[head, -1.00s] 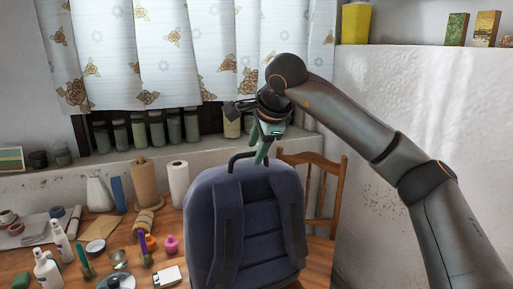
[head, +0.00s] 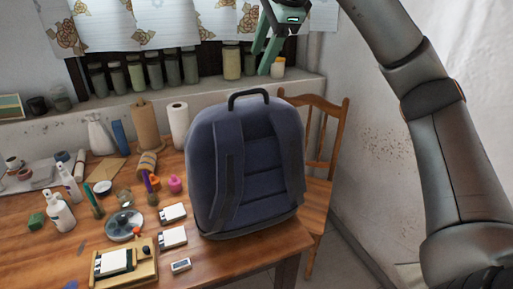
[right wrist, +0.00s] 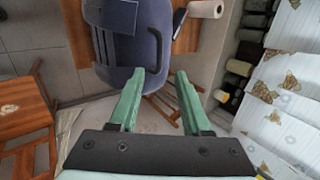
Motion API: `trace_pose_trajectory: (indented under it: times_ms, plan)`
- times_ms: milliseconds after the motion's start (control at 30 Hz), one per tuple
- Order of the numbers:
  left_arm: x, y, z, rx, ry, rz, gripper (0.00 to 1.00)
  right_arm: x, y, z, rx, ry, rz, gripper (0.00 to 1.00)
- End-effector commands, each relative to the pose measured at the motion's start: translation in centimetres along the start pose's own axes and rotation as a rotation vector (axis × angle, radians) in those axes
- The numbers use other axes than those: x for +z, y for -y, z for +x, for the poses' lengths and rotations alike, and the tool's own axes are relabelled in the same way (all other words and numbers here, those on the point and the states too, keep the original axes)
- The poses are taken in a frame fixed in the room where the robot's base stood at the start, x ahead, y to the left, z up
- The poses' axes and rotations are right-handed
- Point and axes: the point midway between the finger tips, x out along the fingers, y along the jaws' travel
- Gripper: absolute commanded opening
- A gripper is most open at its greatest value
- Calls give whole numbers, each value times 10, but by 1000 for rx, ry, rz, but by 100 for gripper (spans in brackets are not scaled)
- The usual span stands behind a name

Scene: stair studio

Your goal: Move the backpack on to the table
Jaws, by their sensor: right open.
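The dark blue backpack (head: 262,165) stands upright at the right end of the wooden table (head: 200,262), its straps facing me and its black top handle (head: 248,95) free. It rests on the tabletop near the front right corner. My right gripper (head: 265,58) is above and slightly right of the handle, open, with nothing between its green fingers. In the right wrist view the open fingers (right wrist: 160,78) point toward the backpack (right wrist: 122,58), apart from its handle (right wrist: 154,45). My left gripper is not in view.
A wooden chair (head: 318,140) stands just right of the backpack. Left of it are paper rolls (head: 178,124), white boxes (head: 173,237), a wooden tray (head: 145,270), bottles (head: 60,214) and craft items. Jars (head: 190,66) line the sill behind.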

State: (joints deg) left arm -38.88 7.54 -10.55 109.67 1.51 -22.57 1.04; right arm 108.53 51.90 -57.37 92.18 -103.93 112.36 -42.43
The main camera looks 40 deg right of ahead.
Motion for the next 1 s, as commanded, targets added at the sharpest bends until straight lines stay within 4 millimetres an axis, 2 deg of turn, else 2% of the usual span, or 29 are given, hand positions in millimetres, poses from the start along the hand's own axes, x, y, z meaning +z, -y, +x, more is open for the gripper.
trace_pose_trajectory:
  times_ms: [133, 233, 300, 367, 400, 500, 600, 733, 867, 967, 1000]
  plan:
    - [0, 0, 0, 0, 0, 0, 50, 68, -33, 55, 132, 209, -48, 48]
    - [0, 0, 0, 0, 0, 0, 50, 128, -72, 88, 269, 421, -32, 48]
    - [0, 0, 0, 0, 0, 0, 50, 166, -102, 101, 379, 571, 9, 48]
    - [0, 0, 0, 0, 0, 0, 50, 195, -126, 108, 480, 695, 65, 48]
    - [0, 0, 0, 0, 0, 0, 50, 212, -142, 109, 550, 776, 111, 48]
    - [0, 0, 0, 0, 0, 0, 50, 249, -174, 107, 732, 964, 266, 48]
    - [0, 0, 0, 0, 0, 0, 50, 274, -195, 101, 917, 1126, 467, 48]
    - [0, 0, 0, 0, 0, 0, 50, 290, -204, 97, 1128, 1275, 758, 48]
    - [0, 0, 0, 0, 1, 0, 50, 291, -204, 107, 1324, 1372, 1104, 48]
    - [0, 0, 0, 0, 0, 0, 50, 282, -202, 129, 1473, 1408, 1449, 48]
    - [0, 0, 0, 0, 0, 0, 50, 275, -202, 142, 1526, 1409, 1600, 48]
